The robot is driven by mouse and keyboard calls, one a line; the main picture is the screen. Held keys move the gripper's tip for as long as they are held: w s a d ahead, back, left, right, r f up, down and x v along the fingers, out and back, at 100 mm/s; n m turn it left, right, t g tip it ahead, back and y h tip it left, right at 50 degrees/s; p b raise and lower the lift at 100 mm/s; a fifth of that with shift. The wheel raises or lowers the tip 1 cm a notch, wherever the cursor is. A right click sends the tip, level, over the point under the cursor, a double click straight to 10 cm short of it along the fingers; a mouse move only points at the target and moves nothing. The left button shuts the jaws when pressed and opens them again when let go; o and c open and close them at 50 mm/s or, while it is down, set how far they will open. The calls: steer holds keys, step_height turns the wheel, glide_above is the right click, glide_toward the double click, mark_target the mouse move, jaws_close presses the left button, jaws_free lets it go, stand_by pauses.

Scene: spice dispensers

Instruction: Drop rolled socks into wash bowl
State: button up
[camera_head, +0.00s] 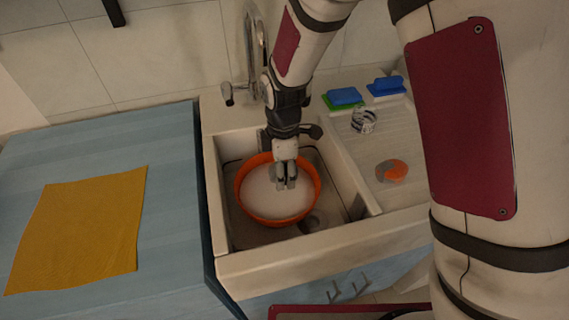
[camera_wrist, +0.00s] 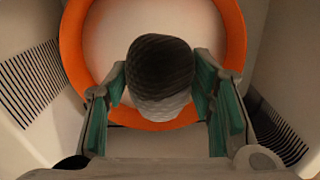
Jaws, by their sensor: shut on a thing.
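My gripper (camera_head: 287,183) is over the orange wash bowl (camera_head: 247,205) with its fingers pointing down. In the wrist view the gripper is shut on a rolled pair of socks (camera_wrist: 160,75), dark grey with a paler lower end. The socks are between the two fingers, in front of the bowl's orange rim (camera_wrist: 236,30). The bowl stands in the sink and its inside looks whitish. In the head view my gripper mostly hides the held socks. A black-and-white patterned roll (camera_head: 363,121) and an orange-and-grey roll (camera_head: 391,171) lie on the draining board.
The white sink (camera_head: 335,170) has a tap (camera_head: 252,50) behind it, close to my arm. Blue and green sponges (camera_head: 345,97) and another blue item (camera_head: 386,87) lie at the back of the draining board. A yellow cloth (camera_head: 80,232) lies on the blue counter (camera_head: 172,190) at left.

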steer(key=shift+f+b, duration=0.9)
steer(key=shift+f, duration=1.1)
steer(key=o, duration=1.2)
steer(key=shift+o, duration=0.2)
steer(key=shift+r, duration=0.1)
step_height(320, 180, up, 11)
steer(key=shift+f, duration=0.2)
steer(key=shift+r, duration=0.65)
